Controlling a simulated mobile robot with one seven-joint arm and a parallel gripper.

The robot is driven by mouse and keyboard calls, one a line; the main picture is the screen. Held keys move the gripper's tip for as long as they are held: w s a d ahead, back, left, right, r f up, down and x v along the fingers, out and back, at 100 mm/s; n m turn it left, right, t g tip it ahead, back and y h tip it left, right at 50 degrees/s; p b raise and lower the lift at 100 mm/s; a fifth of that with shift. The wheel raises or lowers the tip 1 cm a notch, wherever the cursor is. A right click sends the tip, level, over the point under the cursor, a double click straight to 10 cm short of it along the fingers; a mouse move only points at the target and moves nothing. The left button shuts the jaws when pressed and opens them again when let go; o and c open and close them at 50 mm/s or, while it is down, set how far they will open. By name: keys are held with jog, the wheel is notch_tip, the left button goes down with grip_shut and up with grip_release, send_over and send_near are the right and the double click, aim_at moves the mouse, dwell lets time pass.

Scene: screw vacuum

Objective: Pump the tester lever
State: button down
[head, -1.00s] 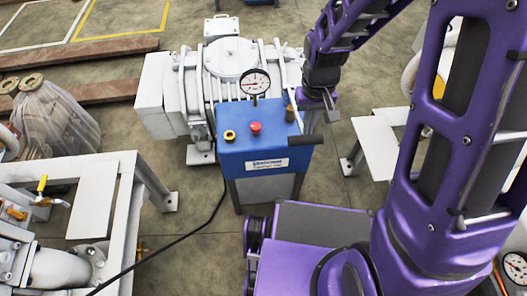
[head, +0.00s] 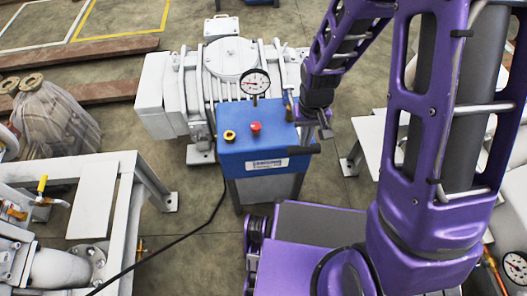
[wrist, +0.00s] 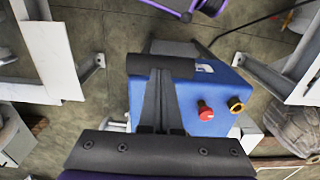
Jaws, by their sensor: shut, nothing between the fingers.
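The blue tester (head: 265,135) stands on a grey base in the middle of the head view, with a round gauge (head: 256,82) and a red button (head: 255,127) on it. The tester lever's dark handle (head: 303,149) is a horizontal bar at its right front corner. My gripper (head: 325,134) is above and beside the handle's right end, fingers shut and empty. In the wrist view, the shut fingers (wrist: 160,75) point at the handle (wrist: 140,64), which lies crosswise at their tips. I cannot tell whether they touch it.
A yellow-ringed knob (head: 229,135) sits beside the button. A white pump (head: 232,60) stands behind the tester. White frames stand at left (head: 95,200) and right (head: 375,145). A black cable (head: 165,245) crosses the floor at front left.

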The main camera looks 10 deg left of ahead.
aim_at(303, 152)
jog(key=shift+f, duration=3.1)
notch_tip(303, 152, up, 12)
jog(key=p, duration=0.8)
jog(key=shift+p, duration=0.4)
jog(key=shift+f, duration=0.1)
